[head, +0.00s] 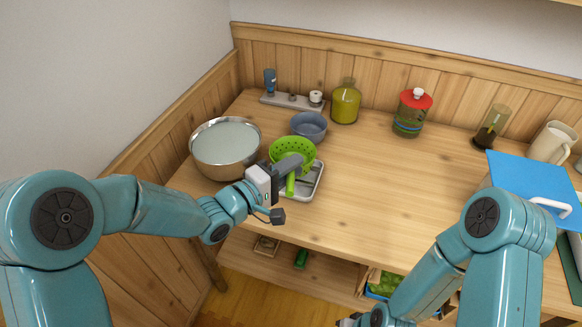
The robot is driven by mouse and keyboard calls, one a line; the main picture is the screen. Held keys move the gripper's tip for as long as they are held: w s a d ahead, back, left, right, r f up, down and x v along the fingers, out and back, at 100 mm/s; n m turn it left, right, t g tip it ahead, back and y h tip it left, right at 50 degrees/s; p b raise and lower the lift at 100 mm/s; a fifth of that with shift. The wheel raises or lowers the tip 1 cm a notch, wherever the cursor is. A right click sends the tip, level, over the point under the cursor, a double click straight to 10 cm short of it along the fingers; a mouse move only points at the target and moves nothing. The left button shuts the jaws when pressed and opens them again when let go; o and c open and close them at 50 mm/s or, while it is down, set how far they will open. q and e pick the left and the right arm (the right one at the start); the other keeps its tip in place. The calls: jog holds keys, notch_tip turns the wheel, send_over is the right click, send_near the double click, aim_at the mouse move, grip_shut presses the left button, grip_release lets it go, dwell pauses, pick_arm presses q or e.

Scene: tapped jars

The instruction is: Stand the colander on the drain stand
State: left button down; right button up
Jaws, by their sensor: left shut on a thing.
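The green colander (292,150), a bowl with holes, is at the left of the table, its open top facing up. My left gripper (288,168) is at its near side, shut on it around the green handle (291,184). The grey drain stand (313,184) shows just below and right of the colander, partly hidden by it and by my gripper. I cannot tell whether the colander touches the stand. Only a small part of my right gripper (349,321) shows at the bottom edge, and its jaws cannot be made out.
A large steel pot (226,168) stands close left of the colander, and a blue-grey bowl (309,127) close behind. A green jar (345,103) and a red-lidded jar (411,114) stand at the back. The table's middle is clear.

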pick_arm(q)
jog(key=shift+w, duration=0.1)
jog(key=shift+f+b, duration=0.6)
jog(key=shift+f, duration=0.05)
dwell(0.8)
jog(key=c, duration=0.9)
grip_release()
jog(key=shift+a, duration=0.1)
jog(key=shift+p+v, duration=0.3)
jog(key=shift+v, duration=3.65)
